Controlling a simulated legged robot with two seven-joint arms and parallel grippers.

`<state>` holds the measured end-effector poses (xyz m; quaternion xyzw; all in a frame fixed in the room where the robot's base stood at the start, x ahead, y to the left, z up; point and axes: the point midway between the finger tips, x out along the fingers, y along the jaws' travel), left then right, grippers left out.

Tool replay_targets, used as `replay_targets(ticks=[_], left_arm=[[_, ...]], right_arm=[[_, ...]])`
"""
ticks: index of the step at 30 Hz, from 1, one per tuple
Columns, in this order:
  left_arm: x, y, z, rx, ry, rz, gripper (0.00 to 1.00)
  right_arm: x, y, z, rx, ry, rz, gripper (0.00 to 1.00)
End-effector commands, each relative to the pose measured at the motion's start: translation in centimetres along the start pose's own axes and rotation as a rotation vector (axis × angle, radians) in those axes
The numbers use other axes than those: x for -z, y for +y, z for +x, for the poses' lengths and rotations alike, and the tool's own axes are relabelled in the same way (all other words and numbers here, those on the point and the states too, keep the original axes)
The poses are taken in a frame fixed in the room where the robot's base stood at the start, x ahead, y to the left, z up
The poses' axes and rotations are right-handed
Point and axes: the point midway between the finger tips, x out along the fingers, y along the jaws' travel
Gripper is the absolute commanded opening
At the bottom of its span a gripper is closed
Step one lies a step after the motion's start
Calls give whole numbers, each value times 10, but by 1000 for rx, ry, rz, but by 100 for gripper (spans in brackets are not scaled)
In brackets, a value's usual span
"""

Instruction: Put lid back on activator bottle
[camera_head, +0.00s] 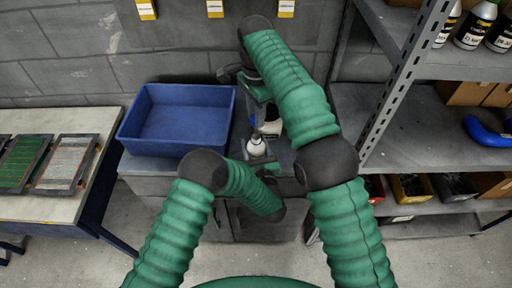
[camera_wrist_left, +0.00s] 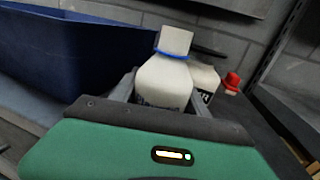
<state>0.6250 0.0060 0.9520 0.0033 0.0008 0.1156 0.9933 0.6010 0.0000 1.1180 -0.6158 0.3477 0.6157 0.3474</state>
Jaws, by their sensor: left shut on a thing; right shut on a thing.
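The white activator bottle (camera_head: 257,148) stands upright over the grey bench. My left gripper (camera_head: 257,160) is shut around its body. In the left wrist view the bottle (camera_wrist_left: 163,82) stands between the two fingers, with a blue ring at its neck and a white cylindrical top above it. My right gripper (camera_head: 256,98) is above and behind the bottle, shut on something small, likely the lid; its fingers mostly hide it. A small blue piece (camera_head: 252,117) shows just below those fingers. I cannot tell whether it is part of the lid.
A second white bottle (camera_head: 271,127) with a dark label stands close behind, and a red cap (camera_wrist_left: 232,80) shows beyond it. A blue bin (camera_head: 180,147) is on the left. A metal shelf (camera_head: 400,95) with bottles and boxes stands on the right.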

Motion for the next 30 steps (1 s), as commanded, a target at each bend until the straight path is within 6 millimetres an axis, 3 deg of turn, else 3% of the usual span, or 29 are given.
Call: replay_targets(ticks=[9, 24, 30], left_arm=[[0, 0, 0, 0, 1, 0, 0], [0, 0, 0, 0, 1, 0, 0], [0, 0, 0, 0, 1, 0, 0]], right_arm=[[-2, 3, 44, -1, 0, 0, 0], [-2, 2, 46, 1, 0, 0, 0], [-2, 2, 55, -1, -1, 0, 0]])
